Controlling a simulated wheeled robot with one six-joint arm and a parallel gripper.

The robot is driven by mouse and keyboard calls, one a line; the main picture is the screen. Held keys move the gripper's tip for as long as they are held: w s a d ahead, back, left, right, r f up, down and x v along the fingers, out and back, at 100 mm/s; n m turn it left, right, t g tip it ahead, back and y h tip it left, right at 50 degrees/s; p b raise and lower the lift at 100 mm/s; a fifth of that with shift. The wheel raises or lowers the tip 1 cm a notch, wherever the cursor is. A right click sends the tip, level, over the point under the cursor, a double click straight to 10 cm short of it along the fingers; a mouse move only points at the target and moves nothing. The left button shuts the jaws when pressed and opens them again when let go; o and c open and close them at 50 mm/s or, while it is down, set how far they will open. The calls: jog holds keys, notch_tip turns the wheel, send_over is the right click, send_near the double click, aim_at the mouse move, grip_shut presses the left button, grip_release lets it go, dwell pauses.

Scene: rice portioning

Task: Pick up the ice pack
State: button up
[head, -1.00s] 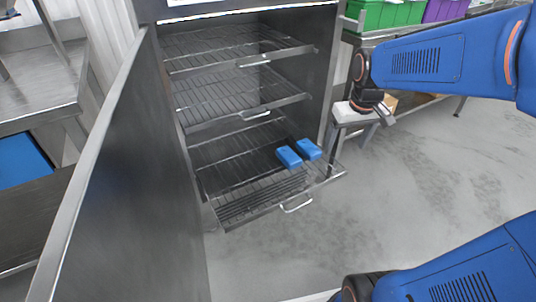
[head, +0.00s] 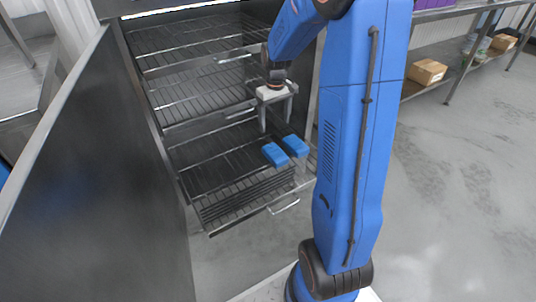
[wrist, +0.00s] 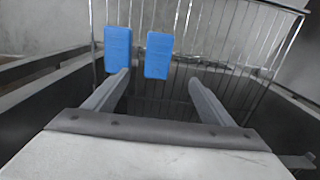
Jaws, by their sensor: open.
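Two blue ice packs lie side by side on the pulled-out bottom wire shelf. In the head view the left ice pack (head: 275,154) and the right ice pack (head: 296,145) are apart by a small gap. My gripper (head: 274,130) is above and slightly left of them, pointing down, open and empty. In the wrist view one ice pack (wrist: 117,48) is ahead of the left finger, and the other ice pack (wrist: 159,55) lies between the lines of the two fingers. My gripper (wrist: 160,85) touches neither, as far as I can see.
The bottom wire shelf (head: 215,180) has a front handle (head: 284,206). The middle shelf (head: 190,95) and top shelf sit inside the cabinet above. An open metal door (head: 95,190) stands on the left. Cardboard boxes (head: 427,72) are on a rack at right.

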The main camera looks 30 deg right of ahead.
send_over(275, 151)
jog(key=f, duration=1.1)
jog(key=shift+s+a+f, duration=0.2)
jog(key=shift+a+f, duration=0.1)
jog(key=shift+a, duration=0.05)
jog(key=shift+d+f, duration=0.15)
jog(key=shift+f, duration=1.25)
jog(key=shift+d+f, duration=0.15)
jog(key=shift+f, duration=1.2)
jog(key=c, duration=1.4)
